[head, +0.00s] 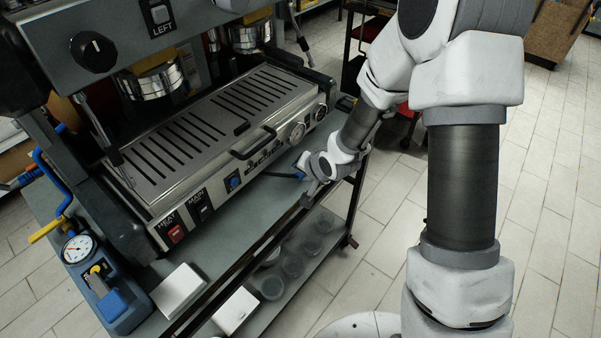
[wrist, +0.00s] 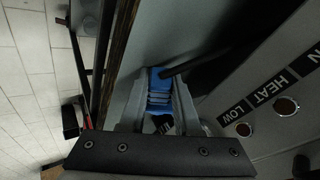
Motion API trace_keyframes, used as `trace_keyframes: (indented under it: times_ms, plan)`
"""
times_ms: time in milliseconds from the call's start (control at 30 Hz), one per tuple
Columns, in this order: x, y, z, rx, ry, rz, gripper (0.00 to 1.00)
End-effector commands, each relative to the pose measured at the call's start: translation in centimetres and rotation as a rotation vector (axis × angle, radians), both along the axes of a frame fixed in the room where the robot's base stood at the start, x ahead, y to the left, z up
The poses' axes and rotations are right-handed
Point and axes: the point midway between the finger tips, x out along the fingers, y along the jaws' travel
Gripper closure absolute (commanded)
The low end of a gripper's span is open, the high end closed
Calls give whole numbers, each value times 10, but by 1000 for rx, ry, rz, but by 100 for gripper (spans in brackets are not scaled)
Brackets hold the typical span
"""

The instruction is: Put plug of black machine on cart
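The black machine (head: 200,130) is a grey and black espresso machine standing on the cart (head: 235,210). Its black cable runs across the cart top to a blue plug (head: 300,163) near the cart's front edge. In the wrist view the blue plug (wrist: 159,90) sits between the two fingers of my gripper (wrist: 160,100), which are closed against its sides. The cable leaves it toward the upper right. In the head view my gripper (head: 308,172) is low at the cart's front edge. I cannot tell whether the plug touches the cart top.
A blue gauge device (head: 105,290) and a white box (head: 178,289) are on the left of the cart. Several dark cups (head: 292,264) and another white box (head: 236,310) are on the lower shelf. Tiled floor (head: 550,200) is open to the right.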

Motion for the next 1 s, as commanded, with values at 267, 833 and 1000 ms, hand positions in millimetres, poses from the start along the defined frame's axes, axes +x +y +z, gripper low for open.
trace_keyframes:
  times_ms: [267, 833, 1000]
  plan:
    - [-13, -8, 13, -7, 24, -5, 57]
    - [-60, -39, 95, -4, 13, -3, 57]
    - [-65, -41, 100, -4, 14, -1, 57]
